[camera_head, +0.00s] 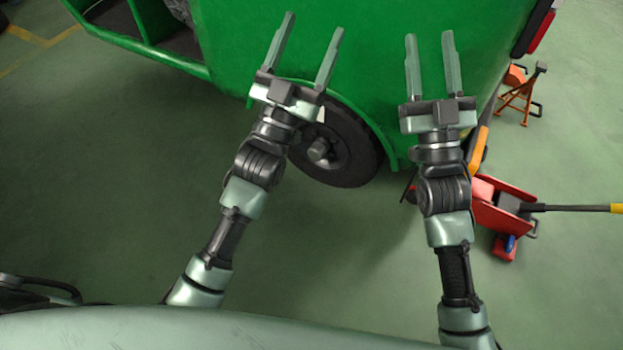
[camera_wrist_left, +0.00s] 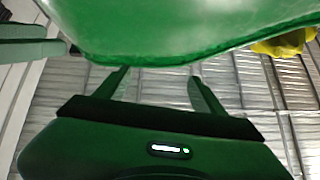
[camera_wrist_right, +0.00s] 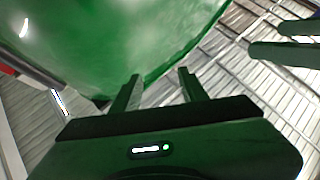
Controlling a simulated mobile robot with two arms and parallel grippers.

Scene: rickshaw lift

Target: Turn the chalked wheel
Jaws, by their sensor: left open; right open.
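The wheel (camera_head: 346,150) is dark with a grey hub and sits under the green rickshaw body (camera_head: 370,45). A small pale patch shows near its upper left edge; I cannot tell if it is the chalk mark. My left gripper (camera_head: 306,42) is open and empty in front of the green body, above the wheel, and its wrist covers part of the wheel's upper left. My right gripper (camera_head: 430,62) is open and empty, up and to the right of the wheel. Both wrist views show the jaws apart below the green body (camera_wrist_left: 180,30), with nothing between them.
A red floor jack (camera_head: 495,208) with a long handle stands right of the wheel, partly behind my right arm. An orange jack stand (camera_head: 520,97) is at the upper right. The green floor (camera_head: 110,150) at left is clear.

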